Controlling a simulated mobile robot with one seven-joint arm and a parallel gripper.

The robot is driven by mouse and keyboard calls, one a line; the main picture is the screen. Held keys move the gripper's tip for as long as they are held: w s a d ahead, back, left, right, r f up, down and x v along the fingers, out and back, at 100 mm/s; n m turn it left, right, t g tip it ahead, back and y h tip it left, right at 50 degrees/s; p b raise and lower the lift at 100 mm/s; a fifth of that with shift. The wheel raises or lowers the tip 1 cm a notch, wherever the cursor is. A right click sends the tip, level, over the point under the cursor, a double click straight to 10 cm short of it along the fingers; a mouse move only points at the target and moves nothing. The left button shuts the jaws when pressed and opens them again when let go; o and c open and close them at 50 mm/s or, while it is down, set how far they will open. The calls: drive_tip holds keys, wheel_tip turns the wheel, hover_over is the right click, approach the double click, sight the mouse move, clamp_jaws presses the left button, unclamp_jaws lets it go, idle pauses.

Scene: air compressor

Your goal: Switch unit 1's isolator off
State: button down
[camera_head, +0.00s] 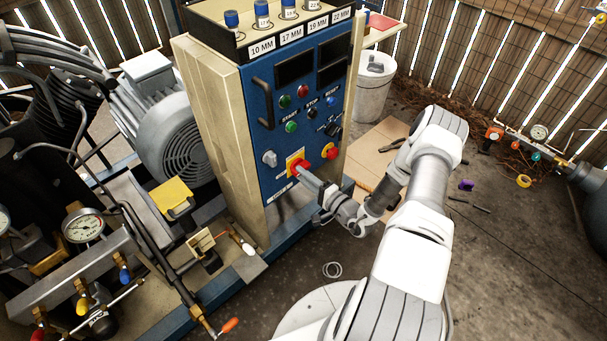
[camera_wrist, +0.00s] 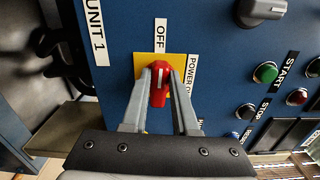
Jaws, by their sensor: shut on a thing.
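Unit 1's isolator is a red knob (camera_wrist: 158,92) on a yellow plate (camera_wrist: 176,60) on the blue panel. In the head view the red knob (camera_head: 301,165) sits low on the panel front, partly hidden by my gripper. My gripper (camera_head: 303,174) reaches it from the lower right. In the wrist view my gripper (camera_wrist: 160,72) is shut on the knob, one finger on each side. The knob's white mark runs up and down in the wrist view, in line with the OFF label (camera_wrist: 160,36). A POWER ON label (camera_wrist: 190,78) is to its right. A UNIT 1 label (camera_wrist: 96,32) is at the left.
A grey selector knob (camera_head: 270,158) is left of the isolator. Start (camera_head: 291,127) and other buttons sit above it. A black handle (camera_head: 263,103) sticks out of the panel. Compressor pipework and a gauge (camera_head: 83,225) stand at the left. The floor at the right is mostly free.

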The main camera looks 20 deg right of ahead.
drive_tip(key=shift+n, duration=0.4)
drive_tip(key=c, duration=0.7)
unclamp_jaws()
drive_tip(key=p+v, duration=0.2)
drive_tip(key=v, duration=1.5)
drive_tip(key=shift+s+d+f, duration=0.1)
drive_tip(key=shift+s+d, duration=0.05)
drive_tip(key=shift+s, duration=0.1)
